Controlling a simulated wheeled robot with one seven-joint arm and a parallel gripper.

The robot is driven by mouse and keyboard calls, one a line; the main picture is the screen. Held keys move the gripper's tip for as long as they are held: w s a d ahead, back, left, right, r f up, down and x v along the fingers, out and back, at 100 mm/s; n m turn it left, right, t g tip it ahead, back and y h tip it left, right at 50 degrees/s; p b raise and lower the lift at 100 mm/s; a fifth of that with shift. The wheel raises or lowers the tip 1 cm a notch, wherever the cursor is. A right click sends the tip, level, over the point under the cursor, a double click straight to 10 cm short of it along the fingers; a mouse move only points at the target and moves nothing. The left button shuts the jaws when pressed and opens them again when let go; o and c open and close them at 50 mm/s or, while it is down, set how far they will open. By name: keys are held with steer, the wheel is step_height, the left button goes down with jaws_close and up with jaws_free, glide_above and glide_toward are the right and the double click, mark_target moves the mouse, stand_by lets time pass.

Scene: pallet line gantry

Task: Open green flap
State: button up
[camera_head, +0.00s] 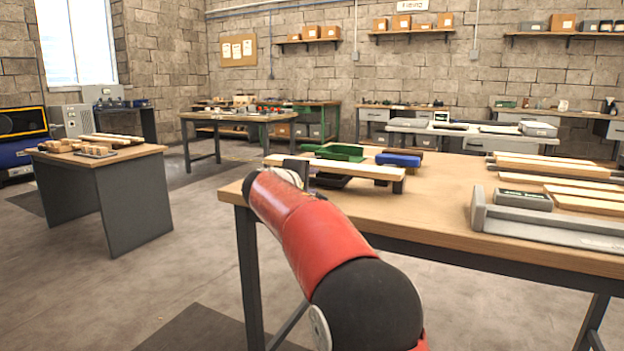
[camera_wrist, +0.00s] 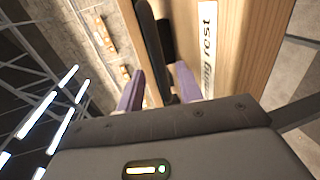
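A green, flap-like part (camera_head: 335,152) lies on the near wooden table, behind a pale wooden bar; whether it is open or shut is too small to tell. In the wrist view my gripper (camera_wrist: 160,82) has two purple fingers set apart. A dark upright bar (camera_wrist: 150,40) stands in the gap between them, with no clear contact. Beside it is a wooden piece (camera_wrist: 228,85) with a white label ending in "rest". In the head view my red arm hides most of the gripper near the bar's left end. The green part is not recognisable in the wrist view.
The pale bar (camera_head: 335,167) spans dark supports near the table's (camera_head: 450,205) left end. A blue block (camera_head: 398,160) lies behind it. A grey tray (camera_head: 550,228), a dark box (camera_head: 524,200) and several wooden strips fill the right side. The table's middle is clear.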

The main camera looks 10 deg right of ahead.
steer(key=shift+w+d+f, duration=0.15)
steer(key=shift+w+d, duration=0.25)
steer(key=shift+w, duration=0.1)
jaws_close()
